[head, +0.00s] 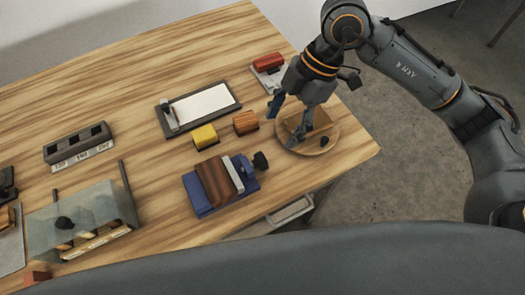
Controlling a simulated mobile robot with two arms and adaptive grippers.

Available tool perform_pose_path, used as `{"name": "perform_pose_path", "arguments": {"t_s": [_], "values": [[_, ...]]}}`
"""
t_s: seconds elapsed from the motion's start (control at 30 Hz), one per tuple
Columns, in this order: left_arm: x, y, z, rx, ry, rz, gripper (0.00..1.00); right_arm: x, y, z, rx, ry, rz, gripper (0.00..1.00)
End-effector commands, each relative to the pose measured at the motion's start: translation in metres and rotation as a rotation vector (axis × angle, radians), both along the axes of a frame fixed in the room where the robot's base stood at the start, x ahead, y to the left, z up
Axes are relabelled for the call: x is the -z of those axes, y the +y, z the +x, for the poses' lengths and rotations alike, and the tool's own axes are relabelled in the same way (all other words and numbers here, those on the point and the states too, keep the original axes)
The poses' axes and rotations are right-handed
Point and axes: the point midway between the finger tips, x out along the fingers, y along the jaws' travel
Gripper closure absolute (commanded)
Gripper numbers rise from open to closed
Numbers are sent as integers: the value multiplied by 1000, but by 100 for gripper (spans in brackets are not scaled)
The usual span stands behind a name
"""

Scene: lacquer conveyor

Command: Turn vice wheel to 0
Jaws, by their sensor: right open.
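A blue vice (201,207) sits near the front edge of the wooden table, with a brown wooden block (214,181) held against its pale jaw (234,174). Its dark wheel (260,161) shows at the vice's right end; any numbers on it are too small to read. My right gripper (287,121) is open, to the right of the wheel and above a round wooden dish. It is apart from the wheel. My left gripper is not in view.
The round dish (329,139) holds a brown block. A yellow block (205,136) and an orange block (245,122) lie behind the vice. A clipboard (228,91), a red-topped tool (268,62), a slotted grey block (77,146) and a clear panel (88,208) stand around.

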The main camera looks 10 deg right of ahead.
Motion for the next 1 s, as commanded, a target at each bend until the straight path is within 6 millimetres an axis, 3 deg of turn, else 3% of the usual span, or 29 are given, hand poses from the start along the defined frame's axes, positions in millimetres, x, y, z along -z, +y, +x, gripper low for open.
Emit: {"name": "perform_pose_path", "arguments": {"t_s": [0.17,0.5,0.97,1.0], "values": [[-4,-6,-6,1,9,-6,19,36,15,-6,-2,5,1,35],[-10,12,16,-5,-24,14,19,90,37,-12,0,1,1,35],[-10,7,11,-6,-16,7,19,102,41,-13,0,-2,1,35],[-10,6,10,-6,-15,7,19,102,41,-13,0,-2,1,43]]}}
